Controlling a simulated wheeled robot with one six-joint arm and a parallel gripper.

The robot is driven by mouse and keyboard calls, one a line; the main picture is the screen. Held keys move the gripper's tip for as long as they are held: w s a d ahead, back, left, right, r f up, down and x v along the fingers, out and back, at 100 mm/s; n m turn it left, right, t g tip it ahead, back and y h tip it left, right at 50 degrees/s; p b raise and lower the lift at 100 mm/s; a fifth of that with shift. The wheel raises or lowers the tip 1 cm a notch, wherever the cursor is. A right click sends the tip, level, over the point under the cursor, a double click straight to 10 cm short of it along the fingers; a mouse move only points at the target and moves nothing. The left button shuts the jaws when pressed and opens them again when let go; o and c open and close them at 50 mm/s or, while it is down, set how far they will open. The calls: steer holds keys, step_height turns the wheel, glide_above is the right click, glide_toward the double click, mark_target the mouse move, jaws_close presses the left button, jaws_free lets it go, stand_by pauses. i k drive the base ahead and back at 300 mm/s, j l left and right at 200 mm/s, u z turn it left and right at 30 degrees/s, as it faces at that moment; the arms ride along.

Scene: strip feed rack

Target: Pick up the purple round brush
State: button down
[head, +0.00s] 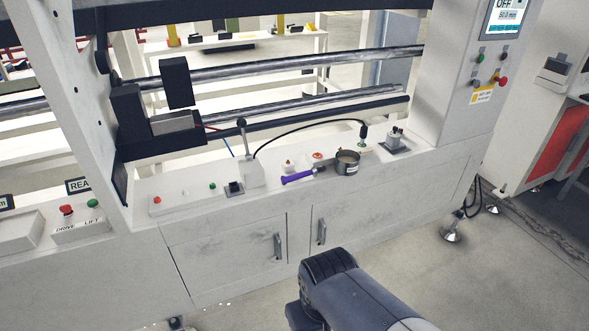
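The purple round brush (298,178) lies on the white ledge of the rack, in the middle of the head view. Its purple handle points left, and its darker end reaches right, up to a small round metal pot (347,163). I cannot tell whether the brush touches the pot. My arm rises from the bottom of the view, in front of the cabinet and well below the brush. The fingers of my gripper do not show.
A lever on a white block (252,172) stands left of the brush, with a black cable arching over the ledge. Metal rollers (290,65) run behind. Two cabinet doors with handles (321,231) are below. A control column (467,85) stands right. Floor at lower right is clear.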

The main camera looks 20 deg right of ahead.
mark_target(314, 171)
steer(key=i+l, duration=0.6)
steer(key=l, duration=0.2)
steer(key=i+l, duration=0.25)
steer(key=l, duration=0.15)
steer(key=i+l, duration=0.3)
steer(key=l+u, duration=0.05)
steer(key=l, duration=0.05)
